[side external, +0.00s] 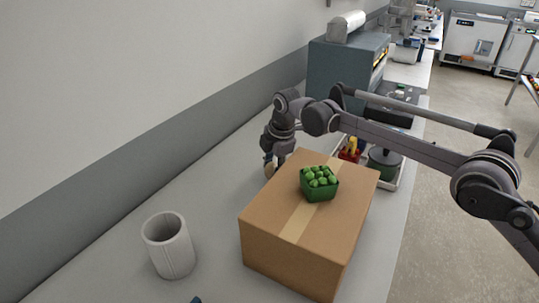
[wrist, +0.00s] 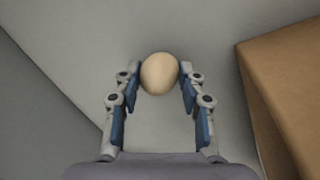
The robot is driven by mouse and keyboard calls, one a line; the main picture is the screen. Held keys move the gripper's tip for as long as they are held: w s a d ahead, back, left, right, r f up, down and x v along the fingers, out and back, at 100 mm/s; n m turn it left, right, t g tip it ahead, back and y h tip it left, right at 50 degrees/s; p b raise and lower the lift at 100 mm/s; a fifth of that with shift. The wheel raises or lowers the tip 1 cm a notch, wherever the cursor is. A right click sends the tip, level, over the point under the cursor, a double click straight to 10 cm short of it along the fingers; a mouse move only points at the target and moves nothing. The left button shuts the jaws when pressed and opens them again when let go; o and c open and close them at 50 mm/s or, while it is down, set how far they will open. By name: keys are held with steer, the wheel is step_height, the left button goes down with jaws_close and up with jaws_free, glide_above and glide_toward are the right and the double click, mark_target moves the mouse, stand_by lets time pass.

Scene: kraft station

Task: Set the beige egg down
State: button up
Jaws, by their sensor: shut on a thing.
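The beige egg (wrist: 159,73) is held between the two blue-padded fingertips of my gripper (wrist: 159,85) in the wrist view. In the side external view my gripper (side external: 270,163) points down behind the far left edge of the cardboard box. The egg (side external: 269,171) shows there only as a small tan patch at the fingertips. The grey counter (side external: 215,205) lies below it. I cannot tell whether the egg touches the counter.
A cardboard box (side external: 265,222) stands close beside my gripper, with a green basket (side external: 320,190) of green fruit on top. A grey cup (side external: 169,246) stands at the front left. A tray with a red item and a pot lies behind the box. Counter between cup and gripper is clear.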

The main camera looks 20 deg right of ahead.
steer(key=shift+f, duration=0.35)
steer(key=o, duration=1)
steer(key=shift+c, duration=0.2)
steer(key=shift+r, duration=0.15)
steer(key=a+v, duration=0.1)
steer(key=v, duration=1.1)
steer(key=s+d+r+m+t, duration=0.1)
steer(key=s+d+r+m, duration=0.4)
steer(key=d, duration=0.4)
steer(key=s+d+r+m+t, duration=0.1)
steer(key=s+d+r+m, duration=0.35)
steer(key=s+d, duration=0.35)
steer(key=s+d+f+m+t, duration=0.1)
steer(key=s+d+f+m, duration=0.4)
steer(key=s, duration=0.4)
steer(key=s+d+f+m+t, duration=0.1)
steer(key=s+d+f+m, duration=0.5)
steer(key=s, duration=0.4)
steer(key=shift+s+d+f+h, duration=0.35)
steer(key=shift+d+f+h, duration=0.05)
steer(key=shift+d+f, duration=0.5)
